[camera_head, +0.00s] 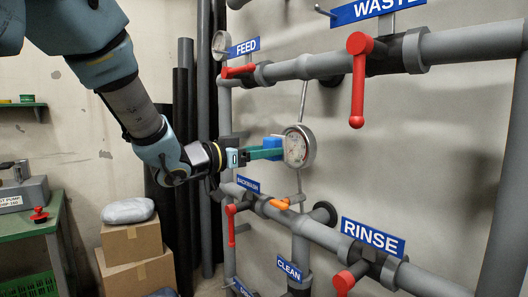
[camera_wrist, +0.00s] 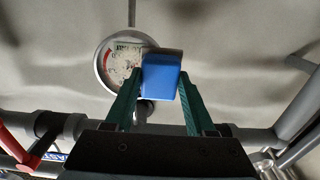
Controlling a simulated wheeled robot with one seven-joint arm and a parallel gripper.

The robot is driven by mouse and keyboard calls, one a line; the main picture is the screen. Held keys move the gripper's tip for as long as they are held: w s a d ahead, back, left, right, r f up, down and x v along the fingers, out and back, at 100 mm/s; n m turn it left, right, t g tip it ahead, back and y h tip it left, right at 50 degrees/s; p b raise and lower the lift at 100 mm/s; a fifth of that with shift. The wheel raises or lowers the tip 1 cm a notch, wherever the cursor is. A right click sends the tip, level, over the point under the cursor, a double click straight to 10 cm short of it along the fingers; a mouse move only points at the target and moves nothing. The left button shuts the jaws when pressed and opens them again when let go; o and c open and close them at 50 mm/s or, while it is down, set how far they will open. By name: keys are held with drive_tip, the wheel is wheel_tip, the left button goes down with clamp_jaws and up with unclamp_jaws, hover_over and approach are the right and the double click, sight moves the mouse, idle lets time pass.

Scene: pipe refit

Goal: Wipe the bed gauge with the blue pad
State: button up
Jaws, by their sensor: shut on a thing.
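The bed gauge (camera_head: 299,146) is a round dial with a grey metal rim, mounted on a thin vertical pipe on the wall. Its white face looks smudged. It also shows in the wrist view (camera_wrist: 118,62), left of the pad. My gripper (camera_head: 268,152) is at the left of the gauge, its green fingers pointing at it. In the wrist view, my gripper (camera_wrist: 158,90) is shut on the blue pad (camera_wrist: 161,77). The pad also shows in the head view (camera_head: 273,143), and overlaps the gauge's edge in the wrist view. I cannot tell whether the pad touches the face.
A FEED gauge (camera_head: 221,45) sits higher left. Cardboard boxes (camera_head: 138,268) and a green bench (camera_head: 40,222) stand at the left.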

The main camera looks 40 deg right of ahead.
drive_tip(key=shift+s+a+b, duration=0.15)
drive_tip(key=shift+s+b, duration=0.4)
drive_tip(key=shift+s, duration=1.7)
drive_tip(key=shift+s+a+b, duration=0.1)
drive_tip(key=shift+s+b, duration=0.45)
drive_tip(key=shift+s, duration=1.65)
drive_tip(key=shift+w+d+r, duration=0.1)
drive_tip(key=shift+w+d, duration=0.05)
drive_tip(key=shift+w, duration=0.35)
drive_tip(key=shift+w+d+p, duration=0.2)
drive_tip(key=shift+w+p, duration=0.3)
drive_tip(key=shift+w, duration=0.65)
clamp_jaws()
